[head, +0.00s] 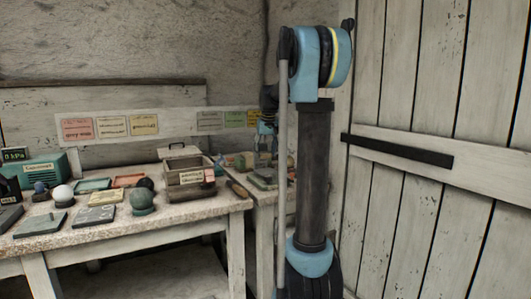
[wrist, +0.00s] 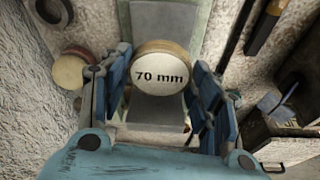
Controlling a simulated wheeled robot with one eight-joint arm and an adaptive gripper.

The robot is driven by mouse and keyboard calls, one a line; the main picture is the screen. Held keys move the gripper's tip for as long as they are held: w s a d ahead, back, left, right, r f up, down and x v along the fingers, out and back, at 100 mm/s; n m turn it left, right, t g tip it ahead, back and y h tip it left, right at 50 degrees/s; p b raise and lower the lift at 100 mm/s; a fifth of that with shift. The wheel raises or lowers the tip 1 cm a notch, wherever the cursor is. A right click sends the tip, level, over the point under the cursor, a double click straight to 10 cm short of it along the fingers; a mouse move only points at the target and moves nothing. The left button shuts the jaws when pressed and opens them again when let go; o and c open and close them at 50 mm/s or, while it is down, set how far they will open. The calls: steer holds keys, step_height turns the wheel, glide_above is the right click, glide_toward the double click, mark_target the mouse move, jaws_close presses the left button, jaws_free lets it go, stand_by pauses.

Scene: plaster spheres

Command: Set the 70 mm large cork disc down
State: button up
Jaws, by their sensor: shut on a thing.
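The large cork disc (wrist: 161,68) shows in the wrist view with a pale face marked "70 mm" and a tan rim. My gripper (wrist: 160,80) has one blue finger on each side of it and is shut on it. A grey-green plate (wrist: 170,16) lies behind and below the disc in that view. I cannot tell whether the disc touches it. In the head view my gripper (head: 266,146) is small, over the side bench at the back. The disc cannot be made out there.
In the wrist view, a round tan piece (wrist: 70,72) lies left of my gripper and a dark box (wrist: 285,122) stands right. In the head view, a wooden box (head: 190,180) stands on the main bench (head: 160,225), beside several spheres and plates.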

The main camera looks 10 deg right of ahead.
mark_target(265, 170)
steer(key=shift+d+f, duration=0.1)
steer(key=shift+d, duration=0.05)
steer(key=shift+f, duration=2.7)
steer(key=shift+s+f, duration=0.1)
steer(key=shift+f, duration=0.55)
steer(key=o, duration=0.8)
steer(key=shift+r, duration=0.15)
steer(key=shift+r, duration=1.9)
